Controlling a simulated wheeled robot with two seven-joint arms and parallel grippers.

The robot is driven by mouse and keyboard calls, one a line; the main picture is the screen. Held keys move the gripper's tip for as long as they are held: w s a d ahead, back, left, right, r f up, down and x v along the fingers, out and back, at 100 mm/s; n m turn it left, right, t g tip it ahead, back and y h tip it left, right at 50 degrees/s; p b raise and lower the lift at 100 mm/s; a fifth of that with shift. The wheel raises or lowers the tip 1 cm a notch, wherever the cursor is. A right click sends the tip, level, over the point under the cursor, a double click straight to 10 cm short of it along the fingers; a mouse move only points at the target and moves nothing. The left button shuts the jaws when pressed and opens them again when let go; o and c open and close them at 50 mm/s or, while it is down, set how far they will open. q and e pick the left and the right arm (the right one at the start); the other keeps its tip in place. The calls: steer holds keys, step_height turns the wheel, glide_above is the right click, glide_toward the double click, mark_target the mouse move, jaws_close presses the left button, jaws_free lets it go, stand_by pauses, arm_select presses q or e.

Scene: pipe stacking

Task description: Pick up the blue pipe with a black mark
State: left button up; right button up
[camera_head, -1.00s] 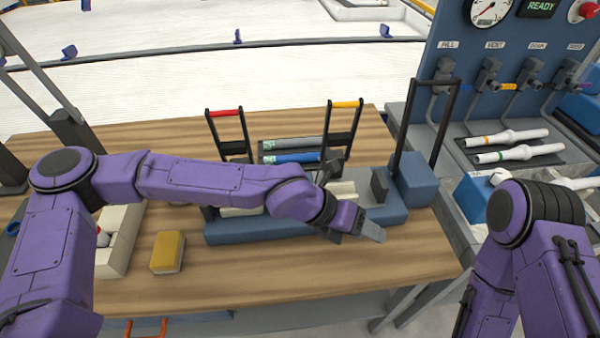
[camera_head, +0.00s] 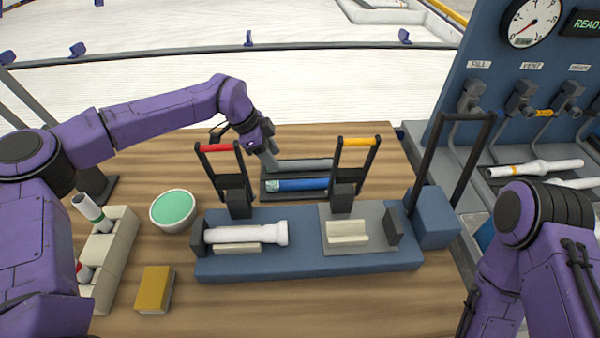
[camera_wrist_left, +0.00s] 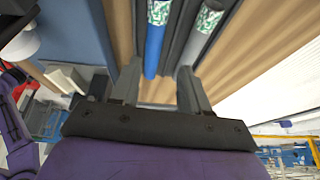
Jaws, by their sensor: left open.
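The blue pipe (camera_head: 305,184) lies in a dark tray behind the blue fixture, with a green-and-white patterned patch at its left end. I cannot make out a black mark on it. A grey pipe (camera_head: 308,164) lies parallel behind it. My left gripper (camera_head: 270,160) is open at the left end of the tray, near the pipes' patterned ends. In the left wrist view the blue pipe (camera_wrist_left: 153,50) appears between the open fingers (camera_wrist_left: 160,82), and the grey pipe (camera_wrist_left: 202,35) appears toward the right finger. No contact is visible. My right gripper is out of view.
The blue fixture (camera_head: 300,264) holds a white pipe (camera_head: 245,233) and has red-handled and yellow-handled clamps standing up near the tray. A green-topped bowl (camera_head: 172,211), yellow block (camera_head: 155,289) and cream rack (camera_head: 118,245) stand left. A valve panel is at right.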

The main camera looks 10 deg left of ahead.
arm_select(q)
steer(key=p, duration=0.1)
glide_above(283, 182)
steer(key=a, duration=0.1)
steer(key=f, duration=0.4)
steer(key=shift+a+f, duration=0.2)
steer(key=shift+f, duration=0.05)
steer(key=shift+s+f, duration=0.15)
steer(key=shift+f, duration=0.1)
steer(key=shift+n, duration=0.3)
steer(key=p+x, duration=0.1)
steer(key=x, duration=0.1)
steer(key=a+p+x, duration=0.1)
steer(key=x, duration=0.2)
steer(key=shift+s+d+f, duration=0.1)
steer(key=shift+f, duration=0.15)
steer(key=shift+d+f, duration=0.15)
steer(key=c, duration=0.8)
